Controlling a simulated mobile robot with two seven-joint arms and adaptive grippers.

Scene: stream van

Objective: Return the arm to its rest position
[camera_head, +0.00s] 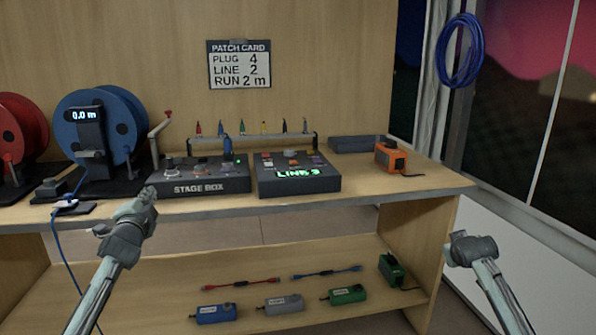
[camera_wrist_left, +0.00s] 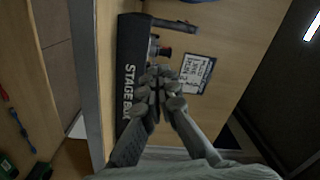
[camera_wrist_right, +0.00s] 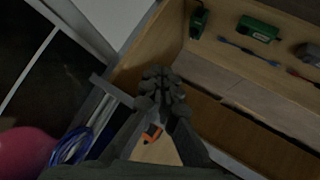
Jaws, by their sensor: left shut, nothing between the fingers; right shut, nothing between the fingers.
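My left gripper (camera_head: 146,196) is shut and empty in the head view, in front of the table edge and just below the stage box (camera_head: 205,185). In the left wrist view its closed fingers (camera_wrist_left: 160,75) overlap the stage box (camera_wrist_left: 130,75) in the picture; I cannot tell any contact. My right arm comes up at the lower right of the head view, beside the table's right end, with its hand (camera_head: 470,245) apart from everything. In the right wrist view the right gripper's fingers (camera_wrist_right: 160,77) are shut and empty.
On the table top (camera_head: 390,185) stand a line selector (camera_head: 298,188) reading LINE 3, blue reel (camera_head: 75,120), red reel (camera_head: 22,130) and orange device (camera_head: 391,158). A lower shelf (camera_head: 250,270) holds several small boxes and cables. A patch card (camera_head: 239,65) hangs behind.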

